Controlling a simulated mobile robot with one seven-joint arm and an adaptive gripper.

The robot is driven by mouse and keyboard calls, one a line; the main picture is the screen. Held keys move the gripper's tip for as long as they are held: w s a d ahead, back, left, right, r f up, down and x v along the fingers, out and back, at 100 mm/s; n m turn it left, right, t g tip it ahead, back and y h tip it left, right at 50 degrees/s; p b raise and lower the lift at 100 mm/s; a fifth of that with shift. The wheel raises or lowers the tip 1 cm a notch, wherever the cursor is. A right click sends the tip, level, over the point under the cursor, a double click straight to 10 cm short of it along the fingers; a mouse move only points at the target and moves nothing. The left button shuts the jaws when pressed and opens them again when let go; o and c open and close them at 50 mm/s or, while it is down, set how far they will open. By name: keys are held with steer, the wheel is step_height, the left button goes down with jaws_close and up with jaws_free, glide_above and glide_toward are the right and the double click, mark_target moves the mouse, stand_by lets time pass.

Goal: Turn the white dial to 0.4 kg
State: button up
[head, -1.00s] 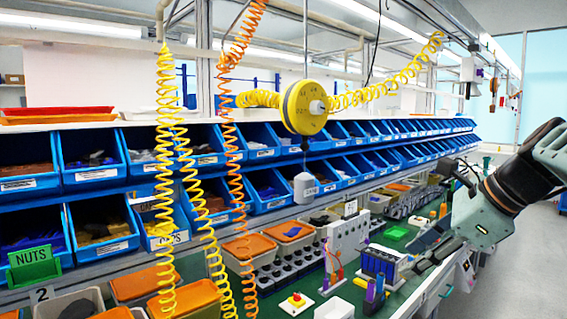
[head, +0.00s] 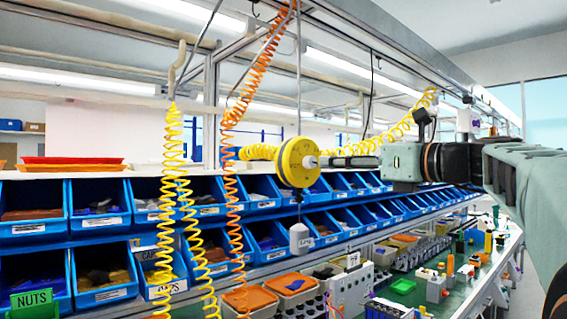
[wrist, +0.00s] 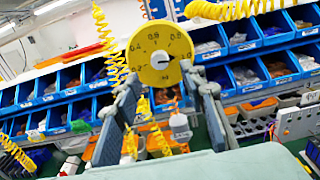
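A round yellow spring-balancer housing (head: 297,162) hangs from a rod in the head view, with a small white dial (head: 311,162) on its front face. In the wrist view the yellow face (wrist: 152,40) carries dark marks around its rim, and the small dial (wrist: 160,59) is at its centre. In the wrist view my gripper (wrist: 163,75) is open, with fingers spread on both sides below the dial. Contact cannot be told.
A white weight (head: 300,238) hangs below the housing. Coiled yellow (head: 176,190) and orange (head: 238,110) hoses hang to the left. Rows of blue bins (head: 100,220) stand behind. A green bench (head: 455,285) with several parts lies below.

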mark_target(313, 163)
steer(key=x, duration=0.6)
steer(key=shift+w+a+p, duration=0.1)
steer(key=shift+w+p, duration=0.05)
steer(key=shift+p, duration=0.2)
jaws_close()
